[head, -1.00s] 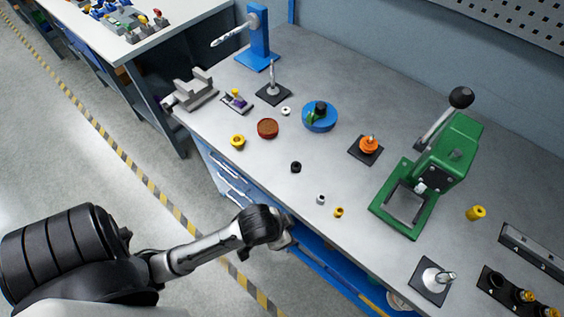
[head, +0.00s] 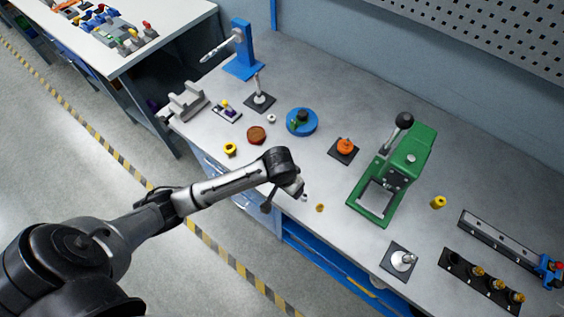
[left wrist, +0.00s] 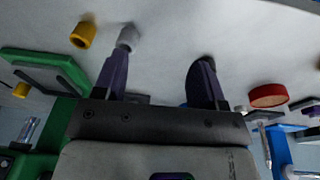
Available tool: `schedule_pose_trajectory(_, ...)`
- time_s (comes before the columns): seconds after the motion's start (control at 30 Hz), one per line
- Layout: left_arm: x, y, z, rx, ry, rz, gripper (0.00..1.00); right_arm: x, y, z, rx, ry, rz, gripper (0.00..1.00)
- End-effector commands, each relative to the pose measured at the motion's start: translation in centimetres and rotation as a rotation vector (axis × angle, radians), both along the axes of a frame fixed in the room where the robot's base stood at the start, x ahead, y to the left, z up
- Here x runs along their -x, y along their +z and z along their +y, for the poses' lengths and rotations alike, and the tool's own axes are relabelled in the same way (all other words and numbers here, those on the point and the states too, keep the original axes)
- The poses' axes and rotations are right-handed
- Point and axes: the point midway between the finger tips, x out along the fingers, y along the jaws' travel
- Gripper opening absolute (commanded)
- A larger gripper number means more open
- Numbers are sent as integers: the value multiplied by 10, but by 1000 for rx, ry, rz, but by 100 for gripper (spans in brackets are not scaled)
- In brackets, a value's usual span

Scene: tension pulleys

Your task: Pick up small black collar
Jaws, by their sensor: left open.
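In the left wrist view my left gripper (left wrist: 165,60) is open, its two purple fingers spread with bare table between the tips. A small black shape (left wrist: 206,60) shows at the tip of the right-hand finger; it looks like the black collar, mostly hidden by that finger, and I cannot tell whether they touch. A small grey collar (left wrist: 128,36) shows at the left-hand fingertip. In the head view my left gripper (head: 286,200) hangs over the table's front edge area, and my arm hides the black collar. My right gripper is in neither view.
A yellow collar (left wrist: 83,34) lies beside the grey one. A red-brown disc (head: 256,135), a yellow flanged part (head: 230,149) and a blue pulley (head: 302,121) stand behind my arm. A green press (head: 392,175) stands to the right.

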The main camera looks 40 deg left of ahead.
Motion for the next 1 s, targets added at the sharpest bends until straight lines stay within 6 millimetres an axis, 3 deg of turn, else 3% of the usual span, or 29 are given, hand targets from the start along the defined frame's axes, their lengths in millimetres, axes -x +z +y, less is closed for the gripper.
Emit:
schedule_pose_trajectory(0.03, -15, 29, 15, -16, 48, 30, 65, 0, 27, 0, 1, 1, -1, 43)
schedule_pose_trajectory(0.1, -28, 44, 32, -24, 121, 76, 65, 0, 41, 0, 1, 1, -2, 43)
schedule_pose_trajectory(0.3, -51, 73, 67, -39, 279, 157, 65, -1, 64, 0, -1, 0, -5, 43)
schedule_pose_trajectory(0.4, -56, 78, 76, -42, 320, 176, 65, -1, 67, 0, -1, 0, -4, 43)
schedule_pose_trajectory(0.5, -58, 71, 79, -43, 338, 185, 65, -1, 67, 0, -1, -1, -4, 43)
schedule_pose_trajectory(0.8, -57, 20, 79, -43, 339, 185, 65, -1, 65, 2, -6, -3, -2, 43)
schedule_pose_trajectory(1.0, -58, -1, 79, -43, 338, 183, 65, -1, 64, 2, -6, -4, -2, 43)
